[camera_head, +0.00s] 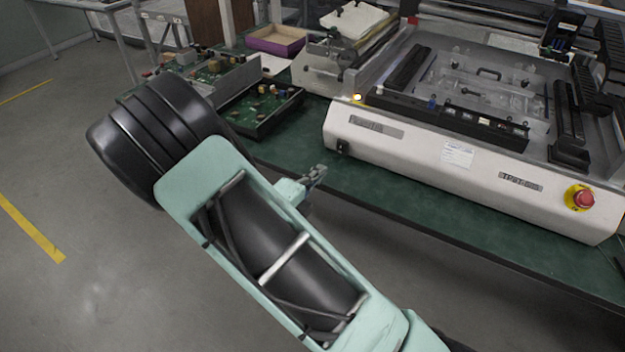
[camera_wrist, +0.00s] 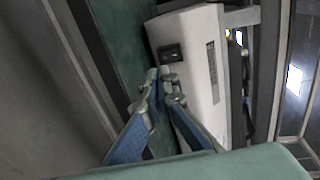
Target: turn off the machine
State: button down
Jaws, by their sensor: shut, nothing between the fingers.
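The machine (camera_head: 420,155) is a large white unit on the green bench, with a sloping front panel. A small black switch (camera_head: 342,147) sits at the lower left end of that panel. In the wrist view the switch (camera_wrist: 171,53) shows on the white panel, just beyond my fingertips. A red emergency stop button (camera_head: 583,198) on a yellow base is at the panel's right end. My gripper (camera_head: 318,172) is shut and empty, to the lower left of the switch. It also shows in the wrist view (camera_wrist: 159,76) with fingertips together, apparently short of the switch.
The green bench (camera_head: 440,211) has a clear strip before the machine. Open trays with circuit boards (camera_head: 262,108) stand left of it, and a purple box (camera_head: 276,41) is behind them. A small lamp (camera_head: 357,97) glows yellow on the machine's top left edge.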

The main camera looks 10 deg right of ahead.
aim_at(334, 168)
jog(key=b+x, duration=0.1)
jog(key=x, duration=0.7)
jog(key=shift+w+d, duration=0.15)
jog(key=shift+w, duration=0.05)
jog(key=shift+f, duration=0.1)
jog(key=shift+w+d+f+t+h+b, duration=0.25)
jog(key=shift+f+t+h+b, duration=0.25)
jog(key=shift+b, duration=0.45)
jog(key=shift+r, duration=0.3)
jog(key=shift+s+a+p, duration=0.3)
jog(key=shift+s+p, duration=0.05)
jog(key=shift+p, duration=0.15)
jog(key=f+p+v, duration=0.1)
jog(key=f+v, duration=0.2)
jog(key=v, duration=0.9)
jog(key=shift+s+a, duration=0.2)
jog(key=shift+s, duration=0.2)
